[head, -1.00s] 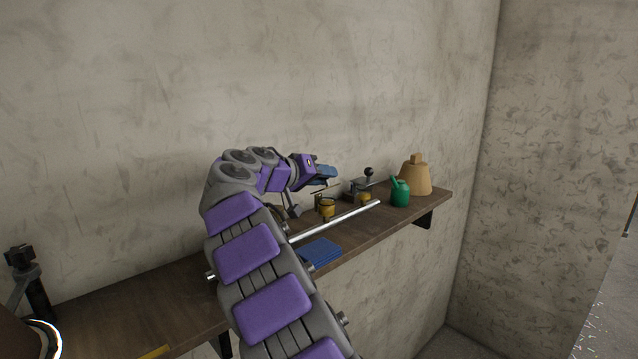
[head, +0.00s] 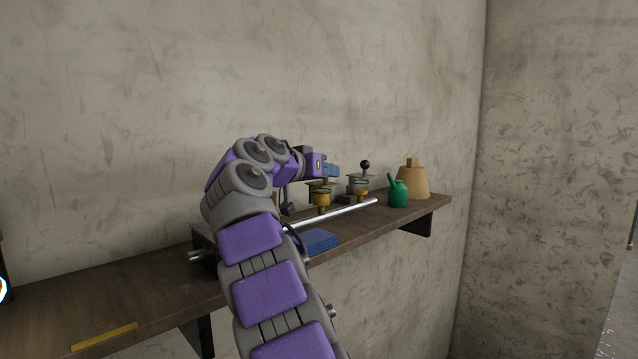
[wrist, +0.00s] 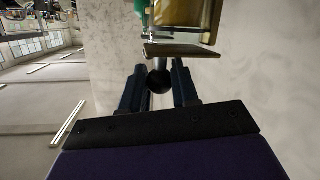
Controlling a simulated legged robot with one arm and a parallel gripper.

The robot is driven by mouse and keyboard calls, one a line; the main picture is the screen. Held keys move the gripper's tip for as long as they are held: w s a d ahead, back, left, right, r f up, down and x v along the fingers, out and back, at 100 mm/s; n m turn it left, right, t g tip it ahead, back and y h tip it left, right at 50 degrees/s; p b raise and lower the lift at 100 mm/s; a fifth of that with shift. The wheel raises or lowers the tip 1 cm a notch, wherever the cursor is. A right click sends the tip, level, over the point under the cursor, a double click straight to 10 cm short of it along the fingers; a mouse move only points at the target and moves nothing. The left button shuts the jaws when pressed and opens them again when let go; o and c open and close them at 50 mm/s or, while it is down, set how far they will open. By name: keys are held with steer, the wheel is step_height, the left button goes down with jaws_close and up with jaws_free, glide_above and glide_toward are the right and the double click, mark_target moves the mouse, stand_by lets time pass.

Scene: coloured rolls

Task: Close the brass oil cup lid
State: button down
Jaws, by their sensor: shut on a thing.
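Two brass oil cups stand on the shelf, a left one (head: 321,199) and a right one (head: 361,187). A black ball knob (head: 365,164) shows above the right cup in the head view. My gripper (head: 334,171) is above the left cup. In the wrist view, my gripper (wrist: 158,84) is shut on a black ball (wrist: 158,79) between its fingers. A flat lid plate (wrist: 180,50) lies between this ball and a brass cup (wrist: 186,12), with a narrow gap to the cup.
The wooden shelf (head: 130,290) runs along the wall. A silver rod (head: 345,212) and a blue folded cloth (head: 320,241) lie at its front. A green can (head: 398,190) and a tan bell-shaped object (head: 412,180) stand right of the cups.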

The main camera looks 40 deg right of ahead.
steer(key=shift+d+f, duration=0.15)
steer(key=c, duration=1.3)
jaws_free()
steer(key=o, duration=0.3)
steer(key=shift+w+d+f, duration=0.1)
steer(key=shift+w+d, duration=0.25)
steer(key=shift+d, duration=0.05)
steer(key=shift+o, duration=0.5)
steer(key=shift+s+d, duration=0.1)
steer(key=shift+s, duration=0.05)
steer(key=v, duration=0.8)
steer(key=shift+w+a, duration=0.2)
steer(key=shift+a, duration=0.2)
steer(key=shift+d, duration=0.35)
steer(key=shift+a, duration=0.15)
